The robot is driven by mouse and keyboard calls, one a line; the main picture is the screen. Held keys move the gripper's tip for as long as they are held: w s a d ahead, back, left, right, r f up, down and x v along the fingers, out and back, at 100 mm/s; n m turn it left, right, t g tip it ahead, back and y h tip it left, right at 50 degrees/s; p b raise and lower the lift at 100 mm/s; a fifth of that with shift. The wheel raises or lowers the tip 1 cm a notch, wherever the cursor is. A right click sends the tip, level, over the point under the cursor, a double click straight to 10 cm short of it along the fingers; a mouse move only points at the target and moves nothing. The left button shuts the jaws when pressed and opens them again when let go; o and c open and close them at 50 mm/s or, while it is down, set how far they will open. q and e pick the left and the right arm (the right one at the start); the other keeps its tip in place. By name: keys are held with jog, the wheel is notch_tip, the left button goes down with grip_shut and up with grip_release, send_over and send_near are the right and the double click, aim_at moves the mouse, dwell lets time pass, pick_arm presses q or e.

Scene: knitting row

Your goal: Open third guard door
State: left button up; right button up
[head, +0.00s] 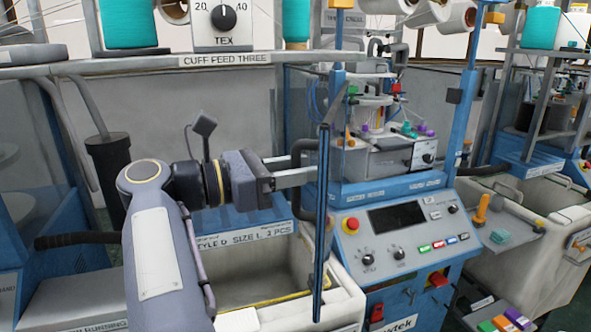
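The guard door (322,240) of the middle machine shows nearly edge-on, as a thin blue-framed panel standing out toward me. Its black looped handle (297,206) is on the panel's left side. Behind the door, the machine's knitting head (375,110) is exposed.
A control panel (400,225) with a dark screen, red button and knobs is right of the door. A pale bin (345,303) stands below the door. The "cuff feed three" shelf (180,62) crosses above my arm. Another machine (530,150) stands at right.

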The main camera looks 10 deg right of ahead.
jog(key=v, duration=0.8)
jog(key=shift+d, duration=0.1)
